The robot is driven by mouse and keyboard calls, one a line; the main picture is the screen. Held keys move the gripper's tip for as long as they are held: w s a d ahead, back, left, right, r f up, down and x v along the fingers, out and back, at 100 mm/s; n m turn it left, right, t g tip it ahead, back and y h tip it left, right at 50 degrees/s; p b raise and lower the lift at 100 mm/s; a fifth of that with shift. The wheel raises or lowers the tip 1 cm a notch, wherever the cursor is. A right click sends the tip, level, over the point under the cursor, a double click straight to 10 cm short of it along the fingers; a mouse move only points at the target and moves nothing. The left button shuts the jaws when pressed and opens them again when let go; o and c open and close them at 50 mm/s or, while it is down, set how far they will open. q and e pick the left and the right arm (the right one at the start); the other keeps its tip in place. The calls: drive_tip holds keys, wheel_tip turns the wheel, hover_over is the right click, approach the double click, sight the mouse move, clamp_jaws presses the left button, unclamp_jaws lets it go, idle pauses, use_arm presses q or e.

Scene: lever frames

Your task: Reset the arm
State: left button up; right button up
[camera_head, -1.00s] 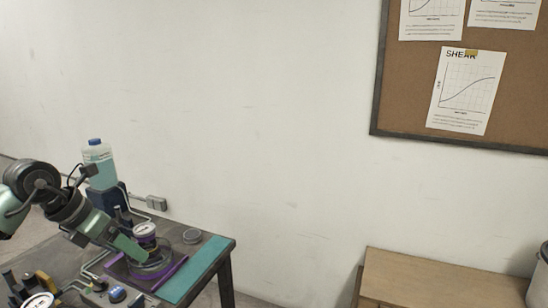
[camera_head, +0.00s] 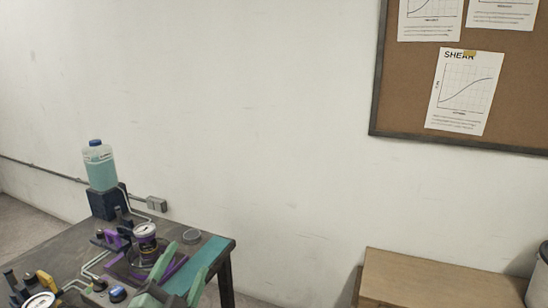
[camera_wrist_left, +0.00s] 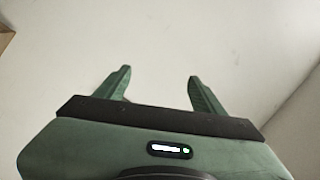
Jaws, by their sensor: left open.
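My left gripper (camera_head: 189,259) is at the bottom of the head view, in front of the table's right part. Its two green fingers point up and are apart. In the left wrist view the fingers (camera_wrist_left: 158,74) are open with nothing between them, against a pale plain surface. My right gripper is in neither view. A purple frame lies around the can's base, partly hidden by my gripper.
A wooden cabinet (camera_head: 440,279) stands at right. The wall is behind, with a corkboard (camera_head: 400,95).

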use_arm(q)
drive_tip(key=s+a+f+n+g+y, duration=0.2)
drive_tip(key=s+f+n+g, duration=0.25)
drive_tip(key=f, duration=0.45)
drive_tip(key=s+a+f+n+g+y, duration=0.2)
drive_tip(key=s+a+f+n+g, duration=0.1)
drive_tip(key=s+f, duration=0.4)
drive_tip(key=s+d+f+n+g+h, duration=0.1)
drive_tip(key=s+f+g, duration=0.4)
drive_tip(key=s, duration=0.4)
drive_tip(key=s+d+f+n+g, duration=0.2)
drive_tip(key=s+f+g, duration=0.2)
drive_tip(key=s+f, duration=0.45)
wheel_tip(320, 180, down, 24)
drive_tip(key=s, duration=0.2)
drive_tip(key=s+a+f+g, duration=0.2)
drive_tip(key=s+a+f, duration=0.1)
drive_tip(key=s+f, duration=1.3)
drive_tip(key=shift+s+f+m, duration=0.25)
drive_tip(key=shift+s+m, duration=0.2)
drive_tip(key=shift+s, duration=0.05)
